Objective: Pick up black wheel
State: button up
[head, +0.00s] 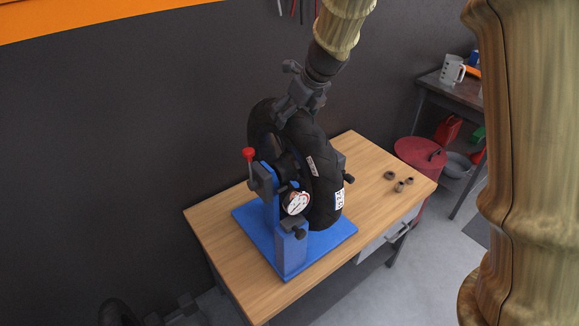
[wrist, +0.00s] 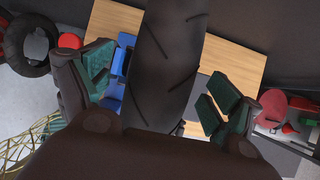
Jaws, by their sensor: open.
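The black wheel (head: 316,180) stands upright in a blue stand (head: 292,252) on a wooden table. The stand carries a round dial gauge and a red-knobbed lever. My gripper (head: 300,103) is above the top of the wheel in the head view. In the wrist view the black wheel (wrist: 165,65) runs up the middle, its grooved tread facing the camera. My gripper (wrist: 160,90) is open there, with green finger pads on either side of the tread. I cannot tell if a pad touches the tyre. The wheel's lower part is hidden by the stand.
The wooden table (head: 215,230) stands against a dark wall. A red bin (head: 420,155) is beside the table, and a dark bench (head: 430,85) with a jug is farther right.

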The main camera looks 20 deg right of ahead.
jog(key=shift+w+p+x, duration=0.2)
jog(key=shift+p+x, duration=0.4)
jog(key=shift+x, duration=1.8)
jog(key=shift+d+r, duration=0.1)
jog(key=c, duration=2)
jog(key=shift+w+r, duration=0.15)
jog(key=shift+r, duration=0.05)
grip_shut()
